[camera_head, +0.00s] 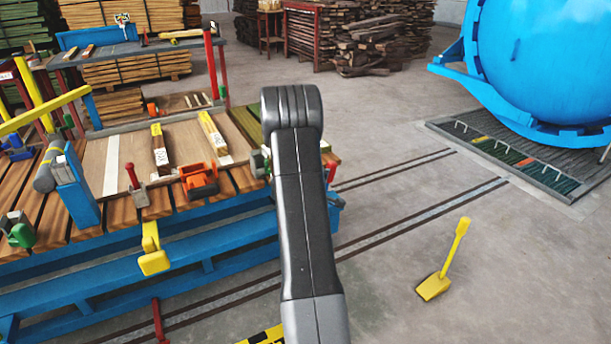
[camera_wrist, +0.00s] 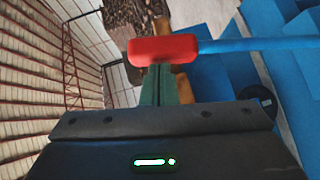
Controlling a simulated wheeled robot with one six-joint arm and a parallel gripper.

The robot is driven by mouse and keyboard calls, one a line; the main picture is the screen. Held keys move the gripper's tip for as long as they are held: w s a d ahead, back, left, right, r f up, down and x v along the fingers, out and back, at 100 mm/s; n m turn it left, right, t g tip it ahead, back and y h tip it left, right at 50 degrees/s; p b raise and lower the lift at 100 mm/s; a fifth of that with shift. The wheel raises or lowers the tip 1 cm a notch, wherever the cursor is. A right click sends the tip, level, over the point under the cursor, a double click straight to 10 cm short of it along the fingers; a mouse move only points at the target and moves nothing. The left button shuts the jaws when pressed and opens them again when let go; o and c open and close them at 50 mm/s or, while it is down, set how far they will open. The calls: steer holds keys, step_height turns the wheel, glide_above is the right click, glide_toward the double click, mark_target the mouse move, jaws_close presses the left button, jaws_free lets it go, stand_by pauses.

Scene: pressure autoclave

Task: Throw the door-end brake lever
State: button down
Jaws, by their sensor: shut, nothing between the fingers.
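A lever with a red grip (camera_wrist: 163,49) and a blue rod (camera_wrist: 255,44) crosses the upper part of the wrist view, with the rod running off to the right. My gripper (camera_wrist: 160,78) is shut and empty, its narrow fingertips right at the lower edge of the red grip. I cannot tell whether they touch it. In the head view my own arm hides the gripper. A small red upright piece (camera_head: 331,172) shows just right of my arm at the trolley's end; I cannot tell whether it is the same lever.
A blue trolley (camera_head: 190,248) with a slatted wooden deck, clamps and timber stands at left. Floor rails (camera_head: 430,211) run towards the blue autoclave (camera_head: 545,55) at right. Timber stacks (camera_head: 375,38) lie behind.

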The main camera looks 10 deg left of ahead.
steer(key=w+d+f+g, duration=0.1)
steer(key=w+d, duration=0.2)
steer(key=d, duration=0.2)
steer(key=shift+w+m, duration=0.25)
steer(key=shift+m, duration=0.15)
steer(key=shift+d, duration=0.25)
steer(key=shift+r, duration=0.2)
